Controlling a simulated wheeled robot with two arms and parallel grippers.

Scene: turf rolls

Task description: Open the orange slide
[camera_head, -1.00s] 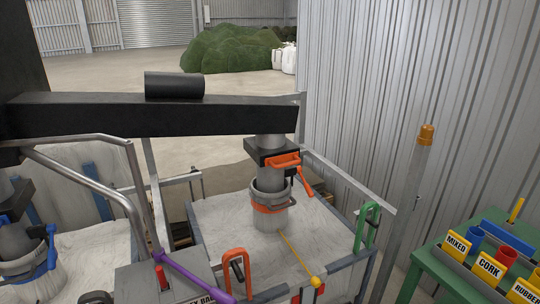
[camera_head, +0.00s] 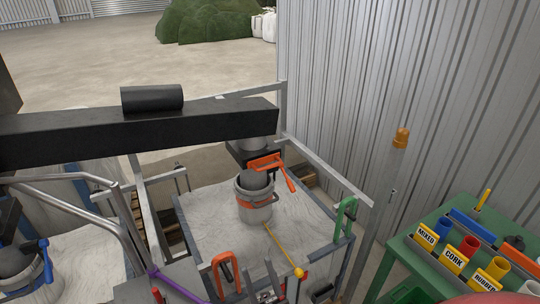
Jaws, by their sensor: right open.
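The orange slide's handle (camera_head: 266,162) sits on a dark slide housing (camera_head: 238,155) under a grey pipe, beneath the black beam. An orange lever (camera_head: 288,180) hangs at its right. A grey spout (camera_head: 255,180) below reaches into the upright collar (camera_head: 254,208) of a white bulk bag, which has an orange strap around it. My right gripper (camera_head: 268,296) shows only in part at the bottom edge, open, well in front of the slide and apart from it. My left gripper is not in view.
The black beam (camera_head: 130,130) crosses above the bag. A green clamp (camera_head: 345,217) and an orange one (camera_head: 225,272) sit on the bag frame. A yellow-tipped rod (camera_head: 298,272) leans across the bag.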

